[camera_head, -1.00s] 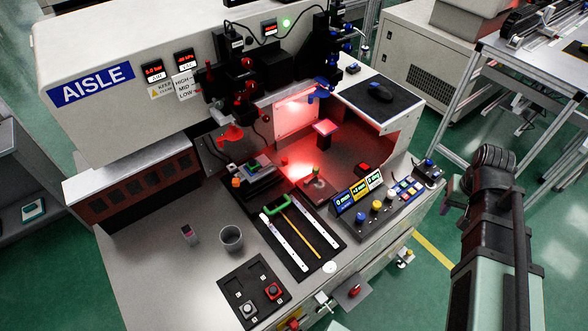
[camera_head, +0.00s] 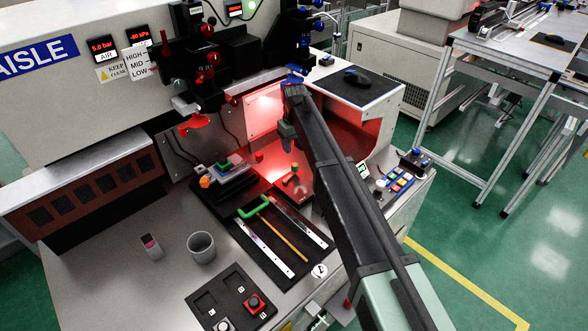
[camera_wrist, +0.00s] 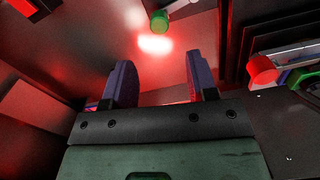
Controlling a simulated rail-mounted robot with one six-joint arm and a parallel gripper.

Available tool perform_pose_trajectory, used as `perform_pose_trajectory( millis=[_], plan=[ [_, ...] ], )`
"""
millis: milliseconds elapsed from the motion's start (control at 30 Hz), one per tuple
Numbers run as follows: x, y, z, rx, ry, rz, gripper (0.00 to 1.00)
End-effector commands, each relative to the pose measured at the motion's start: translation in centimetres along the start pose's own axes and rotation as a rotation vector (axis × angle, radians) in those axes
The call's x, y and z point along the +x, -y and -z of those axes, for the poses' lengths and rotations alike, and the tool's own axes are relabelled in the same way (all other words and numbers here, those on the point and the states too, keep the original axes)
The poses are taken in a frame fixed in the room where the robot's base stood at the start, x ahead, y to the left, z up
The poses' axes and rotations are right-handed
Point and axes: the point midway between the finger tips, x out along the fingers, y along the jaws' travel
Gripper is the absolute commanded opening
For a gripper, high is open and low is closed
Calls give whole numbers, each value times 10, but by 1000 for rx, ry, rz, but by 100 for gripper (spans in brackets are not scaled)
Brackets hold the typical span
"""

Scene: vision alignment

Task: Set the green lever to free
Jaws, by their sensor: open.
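The green lever's knob (camera_head: 295,167) shows in the head view, on a short post over a small plate on the red-lit deck. The wrist view shows a green knob (camera_wrist: 159,21) beyond the fingertips, near the top edge and roughly centred between them; it appears to be the same knob. Its base and any setting marks are not readable. My gripper (camera_head: 288,148) hangs over the red-lit bay, close to the knob in the head view. In the wrist view my gripper (camera_wrist: 159,80) has its two fingers apart with nothing between them.
A stage with a green block (camera_head: 229,164) and an orange knob (camera_head: 204,183) stands left of the lever. A green-handled tool (camera_head: 255,207) lies in front. A grey cup (camera_head: 202,247) stands at the front left. Red fixtures (camera_head: 198,123) hang above left.

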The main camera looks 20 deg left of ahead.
Motion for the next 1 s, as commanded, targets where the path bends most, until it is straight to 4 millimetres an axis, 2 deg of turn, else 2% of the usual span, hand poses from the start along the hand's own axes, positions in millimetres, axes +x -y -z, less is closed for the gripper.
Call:
perform_pose_trajectory(
  millis=[33,200,300,433,667,1000],
  plan=[
    [22,0,0,1,0,0,53],
    [64,0,0,1,0,0,53],
    [83,0,0,2,0,0,53],
    [92,-1,-1,2,0,0,53],
    [89,-1,-1,2,0,0,53],
    [89,-1,-1,2,0,0,3]
  ],
)
